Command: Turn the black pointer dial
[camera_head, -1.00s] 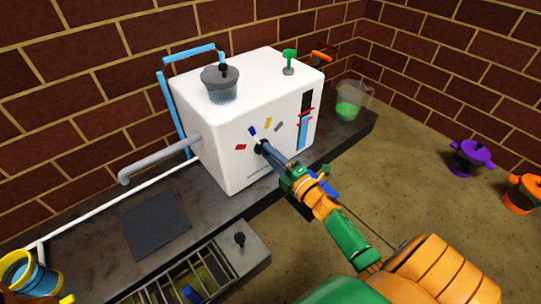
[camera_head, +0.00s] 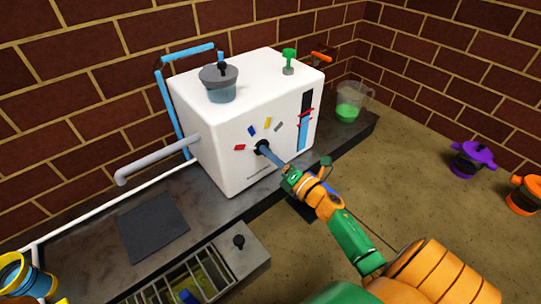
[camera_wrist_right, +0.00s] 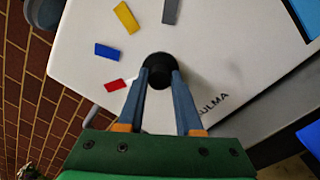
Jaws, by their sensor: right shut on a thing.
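The black pointer dial (camera_head: 261,147) sits on the front face of the white machine (camera_head: 243,178), with red, blue, yellow and grey marks around its upper side. In the right wrist view the dial (camera_wrist_right: 158,69) shows as a round black knob between my fingertips. My right gripper (camera_head: 265,151) is shut on the dial, and its two blue-grey fingers (camera_wrist_right: 159,78) touch it from both sides. The fingers hide part of the dial, and I cannot tell which mark its pointer faces.
A grey-lidded hopper (camera_head: 220,84) and a green knob (camera_head: 289,59) are on the machine's top. A grey spout (camera_head: 155,161) sticks out left. A jug with green liquid (camera_head: 349,103) stands right of the machine. A dark mat (camera_head: 152,228) lies on the counter.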

